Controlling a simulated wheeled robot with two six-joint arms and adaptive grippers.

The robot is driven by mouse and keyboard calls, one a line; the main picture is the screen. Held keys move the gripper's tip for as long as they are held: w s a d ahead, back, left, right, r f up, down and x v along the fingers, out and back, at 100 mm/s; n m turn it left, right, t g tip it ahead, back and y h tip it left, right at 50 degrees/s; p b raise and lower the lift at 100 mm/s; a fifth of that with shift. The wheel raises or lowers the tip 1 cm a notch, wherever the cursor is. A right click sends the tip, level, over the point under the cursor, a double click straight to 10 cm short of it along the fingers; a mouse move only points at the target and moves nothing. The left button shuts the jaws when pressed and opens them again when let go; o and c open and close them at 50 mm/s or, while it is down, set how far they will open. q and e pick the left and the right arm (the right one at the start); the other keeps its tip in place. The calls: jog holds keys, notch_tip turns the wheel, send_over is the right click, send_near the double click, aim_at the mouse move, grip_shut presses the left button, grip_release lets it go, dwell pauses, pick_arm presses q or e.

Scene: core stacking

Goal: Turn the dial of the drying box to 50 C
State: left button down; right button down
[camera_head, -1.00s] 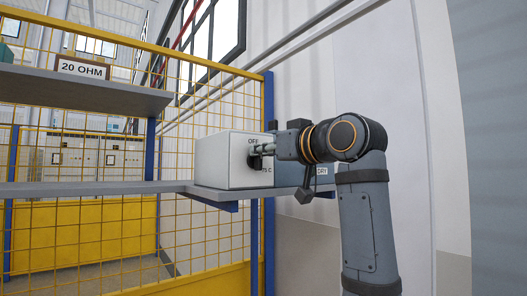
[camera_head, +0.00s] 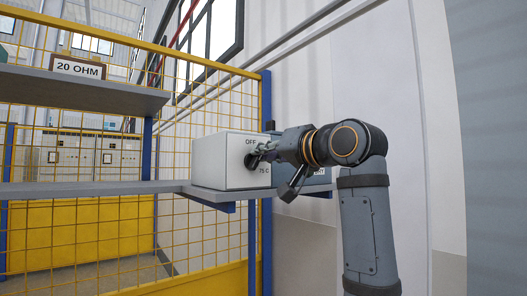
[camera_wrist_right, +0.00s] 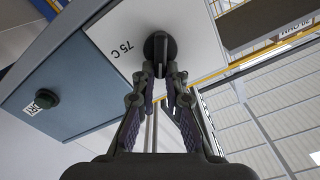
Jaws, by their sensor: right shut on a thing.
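The drying box (camera_head: 222,162) is a white box on the shelf in the head view, with "OFF" above and "75 C" at the lower right of its black dial (camera_head: 251,161). My right gripper (camera_head: 263,150) reaches it from the right and is shut on the dial's handle. In the right wrist view the dial (camera_wrist_right: 160,46) is a round black knob with a raised bar, and the fingertips (camera_wrist_right: 160,74) close around the bar's end. "75 C" shows left of the dial there. No 50 C mark is readable. My left gripper is not in view.
The shelf (camera_head: 110,188) runs left, mostly bare. An upper shelf (camera_head: 80,90) holds a "20 OHM" sign (camera_head: 79,68). Yellow mesh fencing stands behind.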

jog(key=m, duration=0.5)
jog(key=shift+w+d+f, duration=0.2)
jog(key=shift+d+f, duration=0.05)
jog(key=shift+f, duration=0.1)
jog(key=shift+m, duration=0.3)
jog(key=c, duration=1.4)
grip_release()
jog(key=shift+w, duration=0.1)
jog(key=v, duration=1.2)
jog(key=shift+a, duration=0.1)
